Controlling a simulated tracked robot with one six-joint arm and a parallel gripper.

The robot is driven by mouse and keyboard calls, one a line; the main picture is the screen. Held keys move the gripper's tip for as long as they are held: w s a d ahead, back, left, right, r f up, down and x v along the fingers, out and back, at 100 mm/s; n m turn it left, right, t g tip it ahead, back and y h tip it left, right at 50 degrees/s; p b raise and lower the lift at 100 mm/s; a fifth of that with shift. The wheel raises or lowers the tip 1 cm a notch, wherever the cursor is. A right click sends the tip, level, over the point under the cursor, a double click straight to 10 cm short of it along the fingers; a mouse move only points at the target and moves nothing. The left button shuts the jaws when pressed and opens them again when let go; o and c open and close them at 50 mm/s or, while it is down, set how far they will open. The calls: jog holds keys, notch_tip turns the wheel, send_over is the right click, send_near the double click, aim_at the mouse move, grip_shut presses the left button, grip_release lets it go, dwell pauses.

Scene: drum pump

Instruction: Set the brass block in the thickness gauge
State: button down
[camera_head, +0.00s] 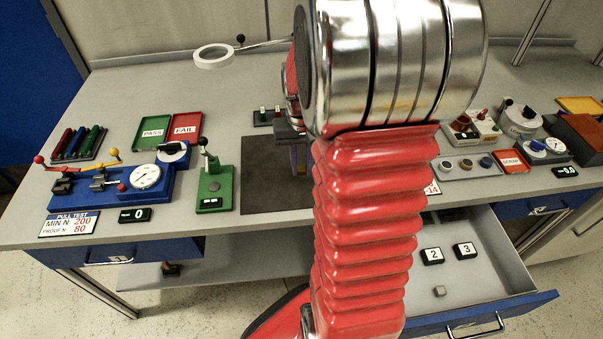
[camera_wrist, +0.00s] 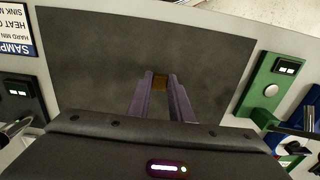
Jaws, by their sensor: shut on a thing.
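My gripper (camera_wrist: 160,85) is shut on a small brass block (camera_wrist: 160,81), held between the fingertips over the dark mat (camera_wrist: 85,60). In the head view my arm hides most of the gripper, and the block cannot be made out. No label names the thickness gauge. A small blue device with a round white dial (camera_head: 555,145) at the right of the bench, near a display reading 0.0 (camera_head: 565,171), looks like it. It is far right of my gripper and outside the wrist view.
A green lever device (camera_head: 215,188) stands left of the mat; it also shows in the wrist view (camera_wrist: 270,90). The blue pull-test rig (camera_head: 120,190) is farther left. An open drawer (camera_head: 480,265) below holds boxes and a grey cube. A red tray (camera_head: 513,160) lies near the dial device.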

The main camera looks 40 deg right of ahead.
aim_at(302, 170)
jog(key=shift+f, duration=1.85)
jog(key=shift+f, duration=0.15)
jog(key=c, duration=1.6)
grip_release()
notch_tip(302, 170, up, 12)
jog(key=shift+r, duration=0.15)
